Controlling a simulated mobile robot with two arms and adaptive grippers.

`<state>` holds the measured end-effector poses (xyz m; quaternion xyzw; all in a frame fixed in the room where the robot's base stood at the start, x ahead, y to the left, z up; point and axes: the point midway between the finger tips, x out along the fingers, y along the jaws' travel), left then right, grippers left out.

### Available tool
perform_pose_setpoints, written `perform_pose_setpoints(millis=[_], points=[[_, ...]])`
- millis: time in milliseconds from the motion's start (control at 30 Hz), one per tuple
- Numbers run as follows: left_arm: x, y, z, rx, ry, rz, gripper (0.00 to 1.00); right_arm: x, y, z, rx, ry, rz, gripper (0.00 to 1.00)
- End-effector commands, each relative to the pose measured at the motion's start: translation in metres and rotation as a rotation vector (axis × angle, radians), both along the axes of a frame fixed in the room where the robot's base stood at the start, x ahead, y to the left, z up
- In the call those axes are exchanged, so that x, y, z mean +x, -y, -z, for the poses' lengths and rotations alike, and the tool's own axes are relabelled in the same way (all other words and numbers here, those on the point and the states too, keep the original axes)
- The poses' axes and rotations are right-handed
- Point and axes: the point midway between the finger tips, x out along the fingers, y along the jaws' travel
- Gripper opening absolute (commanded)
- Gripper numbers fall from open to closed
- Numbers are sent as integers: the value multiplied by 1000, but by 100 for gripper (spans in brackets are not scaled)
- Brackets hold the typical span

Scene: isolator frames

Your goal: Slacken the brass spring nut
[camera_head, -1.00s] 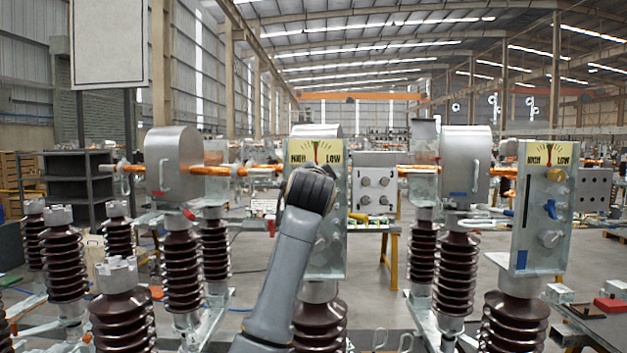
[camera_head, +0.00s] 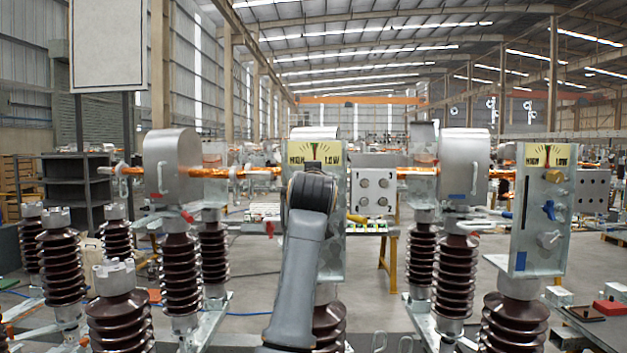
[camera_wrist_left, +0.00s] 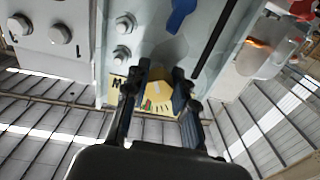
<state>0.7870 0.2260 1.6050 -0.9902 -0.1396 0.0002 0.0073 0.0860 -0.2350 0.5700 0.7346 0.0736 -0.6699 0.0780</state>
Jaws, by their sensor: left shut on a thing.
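My left arm reaches the middle galvanized frame (camera_head: 333,230); its wrist covers that panel's centre in the head view. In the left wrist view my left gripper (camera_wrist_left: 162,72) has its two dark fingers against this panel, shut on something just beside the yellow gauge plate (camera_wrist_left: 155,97). It sits where the brass spring nut would be; the fingers mostly hide the nut. The HIGH/LOW gauge (camera_head: 314,152) shows above my wrist in the head view, its needle near the middle. A blue lever (camera_wrist_left: 181,14) is close to the fingers. My right gripper is out of view.
A like frame (camera_head: 521,230) at the right carries a brass nut (camera_head: 556,176) and a blue lever (camera_head: 549,209). Brown ribbed insulators (camera_head: 181,270) and metal drums (camera_head: 172,168) stand around. Bolts (camera_wrist_left: 122,53) stick out beside my fingers.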

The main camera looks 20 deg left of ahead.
Motion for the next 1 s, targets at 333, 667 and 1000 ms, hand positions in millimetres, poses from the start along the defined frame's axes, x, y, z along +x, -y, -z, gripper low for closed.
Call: perform_pose_setpoints(millis=[333,667,1000], points=[[2,3,3,-308,79,1,0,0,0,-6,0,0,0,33],[2,4,3,-514,137,0,0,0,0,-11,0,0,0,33],[2,4,4,-598,162,-1,0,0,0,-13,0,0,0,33]])
